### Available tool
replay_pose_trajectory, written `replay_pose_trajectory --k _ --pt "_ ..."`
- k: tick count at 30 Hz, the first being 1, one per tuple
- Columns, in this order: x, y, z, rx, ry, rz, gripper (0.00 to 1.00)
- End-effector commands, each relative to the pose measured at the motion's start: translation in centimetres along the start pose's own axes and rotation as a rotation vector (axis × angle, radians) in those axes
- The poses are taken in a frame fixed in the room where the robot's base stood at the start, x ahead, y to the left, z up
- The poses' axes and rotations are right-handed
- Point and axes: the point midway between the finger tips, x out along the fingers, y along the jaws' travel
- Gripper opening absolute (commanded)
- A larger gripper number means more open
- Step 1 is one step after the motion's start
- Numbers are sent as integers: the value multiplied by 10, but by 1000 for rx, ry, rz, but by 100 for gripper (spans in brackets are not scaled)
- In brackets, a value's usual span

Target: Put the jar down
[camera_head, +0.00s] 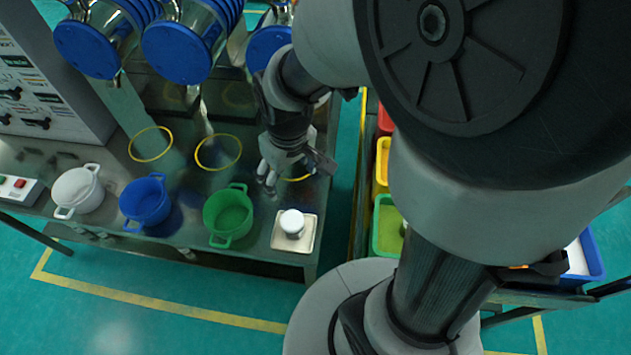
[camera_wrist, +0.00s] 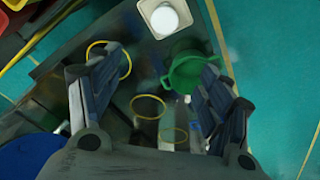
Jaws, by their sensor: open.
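A small white jar (camera_head: 292,222) stands upright on a square pale plate (camera_head: 306,243) near the front right corner of the metal table. The jar also shows at the top of the wrist view (camera_wrist: 165,18). My gripper (camera_head: 272,176) is behind the plate, above the table near the rightmost yellow ring. It is open and apart from the jar. In the wrist view its two fingers (camera_wrist: 153,90) are spread wide with nothing held between them.
A green pot (camera_head: 228,216), a blue pot (camera_head: 145,202) and a white pot (camera_head: 77,190) stand left of the plate. Yellow rings (camera_head: 218,152) mark the table behind them. Blue-capped metal cylinders (camera_head: 184,50) hang above. Coloured bins (camera_head: 388,226) are to the right.

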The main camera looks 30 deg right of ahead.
Motion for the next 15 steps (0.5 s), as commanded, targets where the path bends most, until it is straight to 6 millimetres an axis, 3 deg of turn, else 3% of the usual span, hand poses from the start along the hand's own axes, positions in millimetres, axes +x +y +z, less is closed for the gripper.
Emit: replay_pose_trajectory --k 1,6,10,15 --pt "-26 -1 5 20 38 8 72" --pt "-92 -7 35 95 120 21 72" --pt "-127 -13 64 146 177 26 72" --pt "-151 -20 93 194 227 28 72"
